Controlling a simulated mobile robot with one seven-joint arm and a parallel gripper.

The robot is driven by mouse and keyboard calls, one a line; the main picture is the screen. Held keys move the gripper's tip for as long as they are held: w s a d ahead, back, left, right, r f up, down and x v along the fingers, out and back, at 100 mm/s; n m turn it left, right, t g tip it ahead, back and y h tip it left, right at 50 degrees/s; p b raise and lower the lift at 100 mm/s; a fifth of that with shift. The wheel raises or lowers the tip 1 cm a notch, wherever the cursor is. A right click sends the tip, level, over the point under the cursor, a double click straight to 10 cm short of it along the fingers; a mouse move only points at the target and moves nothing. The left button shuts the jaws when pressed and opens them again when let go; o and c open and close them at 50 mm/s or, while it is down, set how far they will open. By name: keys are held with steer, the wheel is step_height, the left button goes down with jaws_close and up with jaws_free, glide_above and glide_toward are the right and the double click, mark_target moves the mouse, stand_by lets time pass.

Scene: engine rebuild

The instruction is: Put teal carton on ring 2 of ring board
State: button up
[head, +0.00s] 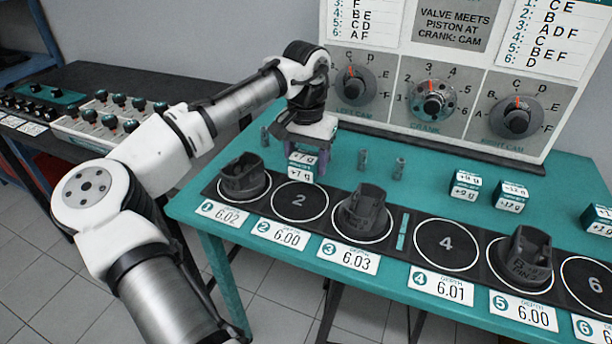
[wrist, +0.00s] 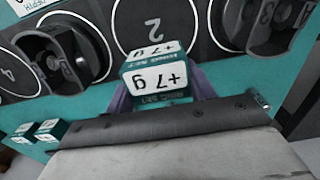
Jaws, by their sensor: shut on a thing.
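The teal carton (head: 301,170) with white "+7 g" labels is between the fingers of my gripper (head: 307,168), just behind ring 2 in the head view. The carton also shows in the wrist view (wrist: 158,72), with the gripper (wrist: 160,92) shut on it. Ring 2 (head: 299,201) is an empty circle on the dark ring board (head: 402,212). Its number shows in the wrist view (wrist: 154,30), directly past the carton. I cannot tell how high the carton is above the table.
Dark pistons stand on ring 1 (head: 243,177), ring 3 (head: 364,211) and ring 5 (head: 521,259). Rings 4 (head: 445,243) and 6 (head: 594,277) show no piston. Other teal cartons (head: 465,186) stand behind the board. Small grey cylinders (head: 399,168) stand near the dial panel (head: 435,98).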

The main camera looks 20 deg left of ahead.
mark_target(306, 190)
steer(key=shift+f, duration=2.4)
steer(key=shift+f, duration=0.1)
steer(key=o, duration=1)
step_height(306, 190, up, 12)
steer(key=shift+r, duration=0.15)
